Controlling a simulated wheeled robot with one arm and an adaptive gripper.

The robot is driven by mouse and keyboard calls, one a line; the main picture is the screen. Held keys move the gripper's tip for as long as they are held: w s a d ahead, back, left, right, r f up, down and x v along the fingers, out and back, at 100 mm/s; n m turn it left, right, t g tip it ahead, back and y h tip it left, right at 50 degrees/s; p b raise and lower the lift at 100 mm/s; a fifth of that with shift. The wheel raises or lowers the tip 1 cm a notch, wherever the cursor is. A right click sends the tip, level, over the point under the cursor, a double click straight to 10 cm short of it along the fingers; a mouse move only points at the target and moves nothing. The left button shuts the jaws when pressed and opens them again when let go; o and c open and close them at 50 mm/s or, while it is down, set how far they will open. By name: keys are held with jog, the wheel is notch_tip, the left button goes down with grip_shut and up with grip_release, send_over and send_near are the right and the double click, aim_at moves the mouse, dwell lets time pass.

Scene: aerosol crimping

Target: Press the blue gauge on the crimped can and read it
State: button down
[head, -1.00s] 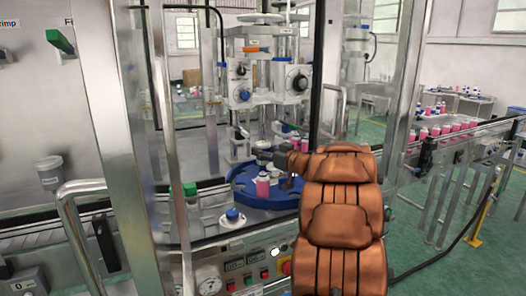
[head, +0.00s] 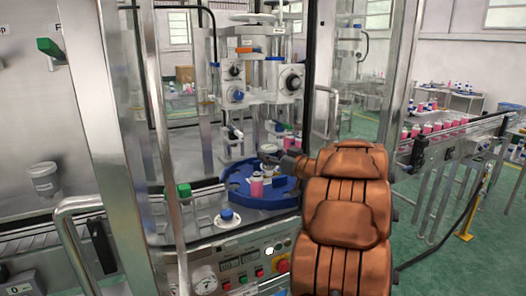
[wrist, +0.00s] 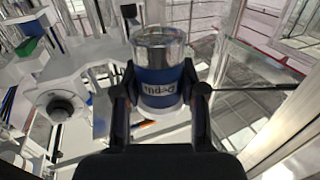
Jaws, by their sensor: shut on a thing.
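In the wrist view my gripper (wrist: 160,96) is shut on the blue gauge (wrist: 158,76), a short cylinder with a shiny metal end and a blue band with upside-down lettering. In the head view my gripper (head: 272,159) is a small dark shape above the blue star wheel (head: 237,190); the gauge is too small there to make out. A pink can (head: 257,188) with a pale top stands in the star wheel, just below and left of my gripper. The gauge's reading face does not show.
The crimping machine (head: 260,80) stands behind the wheel. Metal posts and a bent handle (head: 75,205) frame the opening. A blue-topped round piece (head: 228,215) sits on the front deck. A control panel (head: 240,268) is below. Pink cans line the conveyor (head: 440,130) at right.

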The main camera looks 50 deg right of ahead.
jog(key=s+p, duration=0.2)
jog(key=s, duration=0.9)
jog(key=shift+s+p, duration=0.25)
jog(key=shift+p, duration=0.1)
jog(key=shift+d, duration=0.1)
dwell(0.4)
